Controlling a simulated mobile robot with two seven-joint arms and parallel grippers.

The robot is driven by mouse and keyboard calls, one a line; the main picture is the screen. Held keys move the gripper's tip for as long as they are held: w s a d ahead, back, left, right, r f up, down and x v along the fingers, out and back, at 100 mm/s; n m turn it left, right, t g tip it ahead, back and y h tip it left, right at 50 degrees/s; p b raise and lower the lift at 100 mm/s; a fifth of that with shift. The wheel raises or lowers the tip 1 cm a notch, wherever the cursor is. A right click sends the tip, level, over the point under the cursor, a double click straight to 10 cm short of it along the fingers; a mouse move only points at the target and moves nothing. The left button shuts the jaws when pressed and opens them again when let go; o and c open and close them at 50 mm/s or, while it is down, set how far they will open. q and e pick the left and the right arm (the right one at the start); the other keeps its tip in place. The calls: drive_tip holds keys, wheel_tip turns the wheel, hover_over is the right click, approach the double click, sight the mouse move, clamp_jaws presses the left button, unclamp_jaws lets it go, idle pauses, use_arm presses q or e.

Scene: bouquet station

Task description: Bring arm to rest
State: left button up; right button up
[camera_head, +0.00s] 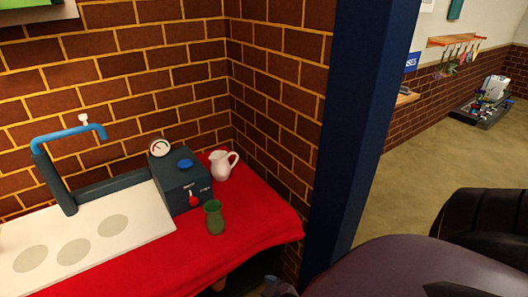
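Large dark rounded parts, apparently my own arm or body, fill the lower right corner. Neither of my grippers can be made out in the head view. A white pitcher (223,165) stands on the red-covered table (255,215) near the brick corner. A green vase (214,217) stands upright in front of it, to the right of a dark box (181,182) with a blue knob, a red lever and a round gauge (160,148). Nothing is seen touching the pitcher or the vase.
A white board (140,222) with grey circles lies at left, beside a blue-topped pipe frame (70,135). A dark blue post (363,110) rises right of the table. Beyond it are open floor (425,170), a wall rack (455,40) and equipment (490,100) on a low base.

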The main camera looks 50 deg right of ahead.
drive_tip(key=s, duration=0.1)
drive_tip(key=s+a, duration=0.1)
drive_tip(key=s+a+f, duration=0.1)
drive_tip(key=shift+s+g, duration=0.15)
drive_tip(key=shift+g, duration=0.15)
